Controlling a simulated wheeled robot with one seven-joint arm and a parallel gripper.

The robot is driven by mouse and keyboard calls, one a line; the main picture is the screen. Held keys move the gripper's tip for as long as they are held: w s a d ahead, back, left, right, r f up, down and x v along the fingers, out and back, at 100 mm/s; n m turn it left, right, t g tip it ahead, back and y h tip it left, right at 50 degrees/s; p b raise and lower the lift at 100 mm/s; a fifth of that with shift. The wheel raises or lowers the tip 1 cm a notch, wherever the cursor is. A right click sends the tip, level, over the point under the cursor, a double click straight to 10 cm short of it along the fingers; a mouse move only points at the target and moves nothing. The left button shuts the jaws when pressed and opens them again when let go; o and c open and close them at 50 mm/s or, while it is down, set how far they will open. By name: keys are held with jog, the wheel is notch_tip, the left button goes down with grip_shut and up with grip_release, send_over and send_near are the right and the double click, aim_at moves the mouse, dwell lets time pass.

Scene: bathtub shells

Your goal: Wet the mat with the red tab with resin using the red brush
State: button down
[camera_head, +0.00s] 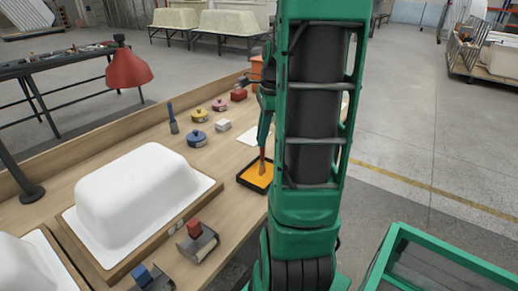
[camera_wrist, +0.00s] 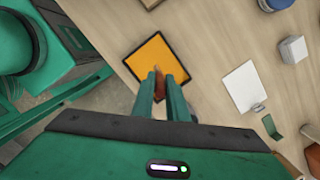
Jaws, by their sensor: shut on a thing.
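My gripper (camera_wrist: 166,88) is shut on the red brush (camera_wrist: 159,82), which hangs between its two green fingers. In the head view the brush (camera_head: 262,161) points down at the black-rimmed tray of orange resin (camera_head: 243,181), with its tip at the resin; whether it touches cannot be told. The wrist view also shows the tray (camera_wrist: 131,56) just beyond the fingers. A grey curved piece with a red block (camera_head: 196,229) on top lies at the bench's front; I cannot tell whether it is the mat with the red tab. My arm hides part of the bench.
A large white tub shell (camera_head: 145,195) on a wooden board fills the left of the bench. A grey piece with a blue block (camera_head: 146,275) lies near it. A blue brush (camera_head: 172,119), several round pots (camera_head: 196,139) and a red lamp (camera_head: 128,69) stand behind.

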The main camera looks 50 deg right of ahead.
jog(key=shift+r, duration=3.3)
